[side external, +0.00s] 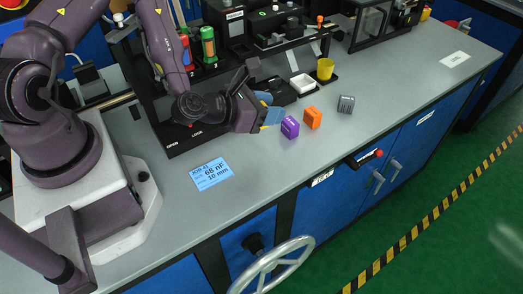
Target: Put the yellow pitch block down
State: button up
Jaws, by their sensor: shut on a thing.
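My gripper (269,109) is low over the bench, just left of a purple block (290,127). Its blue fingertips are shut on the yellow pitch block (264,127). Only a small yellow edge of that block shows below the fingers; the rest is hidden. I cannot tell whether the block touches the bench top.
An orange block (313,117) and a grey ribbed block (346,104) stand right of the purple one. A white tray (302,84) and a yellow cup (325,69) sit behind. A blue job card (211,174) lies at front left.

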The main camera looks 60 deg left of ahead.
aim_at(268, 150)
notch_tip(268, 150, down, 10)
jog(key=shift+r, duration=0.25)
jog(key=shift+f, duration=0.1)
jog(key=o, duration=1.1)
jog(key=shift+f, duration=0.1)
